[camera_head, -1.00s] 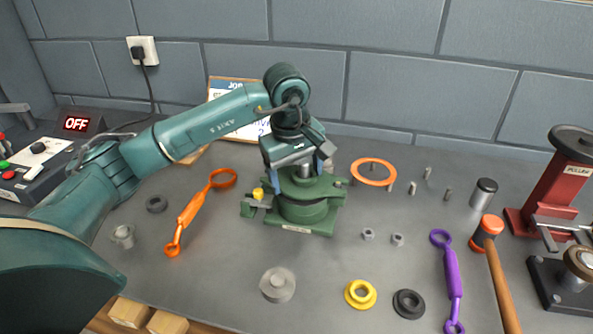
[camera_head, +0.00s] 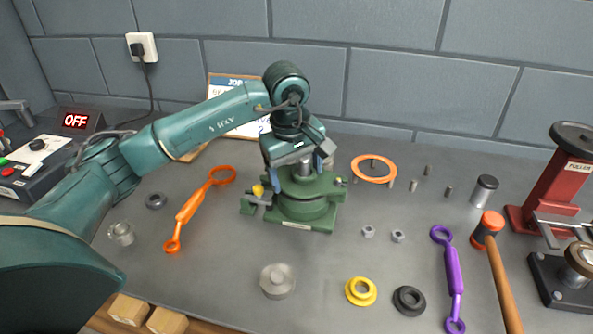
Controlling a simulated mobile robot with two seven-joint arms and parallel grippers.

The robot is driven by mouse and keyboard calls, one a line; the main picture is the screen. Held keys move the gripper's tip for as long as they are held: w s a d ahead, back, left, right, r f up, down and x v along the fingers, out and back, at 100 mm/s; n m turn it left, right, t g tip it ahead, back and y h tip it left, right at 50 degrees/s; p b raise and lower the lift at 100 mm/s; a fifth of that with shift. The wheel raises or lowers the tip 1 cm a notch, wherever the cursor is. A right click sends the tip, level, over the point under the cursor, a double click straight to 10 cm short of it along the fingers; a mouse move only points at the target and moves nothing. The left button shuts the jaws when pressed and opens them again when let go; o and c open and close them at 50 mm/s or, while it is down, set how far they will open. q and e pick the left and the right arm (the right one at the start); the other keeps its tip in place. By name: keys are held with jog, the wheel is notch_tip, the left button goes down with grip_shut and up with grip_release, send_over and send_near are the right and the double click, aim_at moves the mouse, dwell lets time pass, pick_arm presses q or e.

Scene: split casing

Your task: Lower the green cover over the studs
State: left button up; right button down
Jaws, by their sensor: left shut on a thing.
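The green cover (camera_head: 318,187) is the upper part of the green round casing, under my left gripper. My left gripper (camera_head: 297,168) points down above the casing, around a grey central post, and is shut on the cover. The lower casing (camera_head: 303,212) stands upright on the bench, with a small yellow-knobbed part (camera_head: 258,191) at its left side. The cover sits at or very close to the lower casing; I cannot tell whether they touch. The studs are hidden by the cover and gripper. My right gripper is out of view.
An orange wrench (camera_head: 198,208) lies left. Two nuts, a grey disc (camera_head: 277,281), a yellow ring (camera_head: 360,291) and a black ring (camera_head: 409,300) lie in front.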

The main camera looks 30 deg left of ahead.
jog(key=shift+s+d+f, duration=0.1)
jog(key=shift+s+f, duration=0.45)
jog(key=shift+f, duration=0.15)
pick_arm(q)
jog(key=o, duration=1.6)
jog(key=shift+f, duration=0.15)
notch_tip(320, 180, up, 11)
jog(key=p, duration=0.6)
jog(key=shift+f+p, duration=0.2)
jog(key=shift+p, duration=0.15)
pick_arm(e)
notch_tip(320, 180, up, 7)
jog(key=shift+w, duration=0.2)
